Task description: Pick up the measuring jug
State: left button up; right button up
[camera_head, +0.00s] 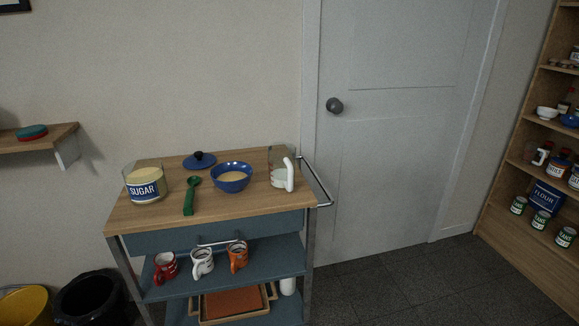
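The measuring jug (278,179) appears to be the clear vessel with a thick white handle (289,174) near the right end of the cart's wooden top. It stands upright, with its handle toward the right and front. Its clear body is faint against the wood, and I cannot tell whether it holds anything. Neither of my grippers shows in the head view.
On the cart top (150,213), a blue bowl (232,186) stands left of the jug, then a green spoon (188,200), a blue lid (199,161) and a sugar jar (145,190). A metal rail (322,186) edges the right side. Several mugs stand below.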

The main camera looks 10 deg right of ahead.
aim_at(281, 157)
jog(key=i+l, duration=0.9)
jog(key=l, duration=0.25)
jog(key=i+l, duration=0.7)
jog(key=i+l+u, duration=0.1)
jog(key=i+l, duration=0.15)
jog(key=l, duration=0.25)
jog(key=i+l, duration=0.25)
jog(key=l, duration=0.15)
jog(key=i+l+u, duration=0.15)
jog(key=l, duration=0.2)
jog(key=i+l, duration=0.3)
jog(key=l+u, duration=0.2)
jog(key=u, duration=1.5)
